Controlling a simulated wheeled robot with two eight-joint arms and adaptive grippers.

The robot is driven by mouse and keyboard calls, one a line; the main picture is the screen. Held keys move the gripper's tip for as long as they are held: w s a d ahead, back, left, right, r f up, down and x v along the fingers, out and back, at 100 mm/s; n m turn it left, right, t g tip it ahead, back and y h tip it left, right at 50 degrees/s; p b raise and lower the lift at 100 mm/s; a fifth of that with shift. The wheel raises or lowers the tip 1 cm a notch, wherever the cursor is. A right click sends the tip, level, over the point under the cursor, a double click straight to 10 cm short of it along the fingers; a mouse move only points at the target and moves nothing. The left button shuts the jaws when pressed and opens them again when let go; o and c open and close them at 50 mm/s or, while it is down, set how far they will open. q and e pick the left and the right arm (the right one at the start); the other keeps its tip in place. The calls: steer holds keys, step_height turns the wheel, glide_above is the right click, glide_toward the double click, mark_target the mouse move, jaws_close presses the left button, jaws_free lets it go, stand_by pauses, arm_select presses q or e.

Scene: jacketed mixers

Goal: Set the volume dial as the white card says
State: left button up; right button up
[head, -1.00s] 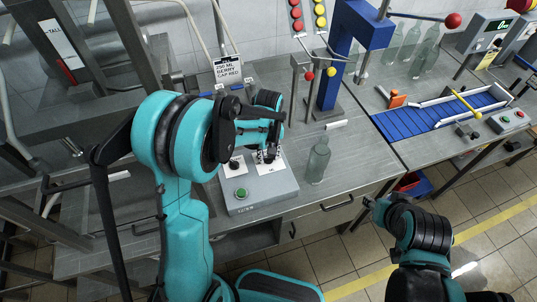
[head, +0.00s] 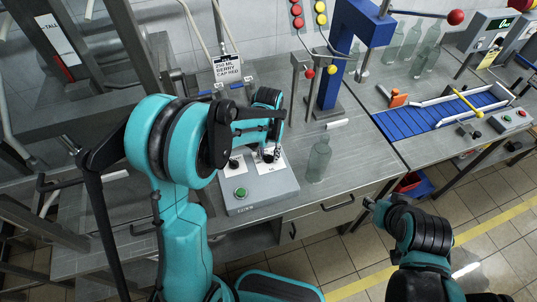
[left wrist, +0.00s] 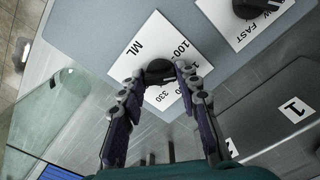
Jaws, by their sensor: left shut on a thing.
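The white card (head: 227,68) stands at the back of the bench and reads 250 ML, BERRY, CAP RED. The volume dial is a black knob (left wrist: 158,70) on a white plate (left wrist: 150,42) marked ML, with 100 and 330 legible. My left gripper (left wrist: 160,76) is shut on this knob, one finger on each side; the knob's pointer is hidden. In the head view my left gripper (head: 268,153) is over the right plate of the grey control box (head: 262,195). My right gripper (head: 372,204) is empty in front of the bench, its fingers too small to judge.
A second black knob (left wrist: 250,6), its plate marked SLOW and FAST, sits beside the volume plate. A green button (head: 240,193) is on the box's front. A clear bottle (head: 319,160) stands just right of the box. A blue conveyor (head: 440,112) is farther right.

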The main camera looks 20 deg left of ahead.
mark_target(268, 156)
arm_select(q)
steer(key=m, duration=0.5)
steer(key=shift+m+b, duration=0.3)
steer(key=m, duration=0.4)
steer(key=shift+m, duration=0.4)
steer(key=o, duration=1.1)
step_height(268, 156, up, 12)
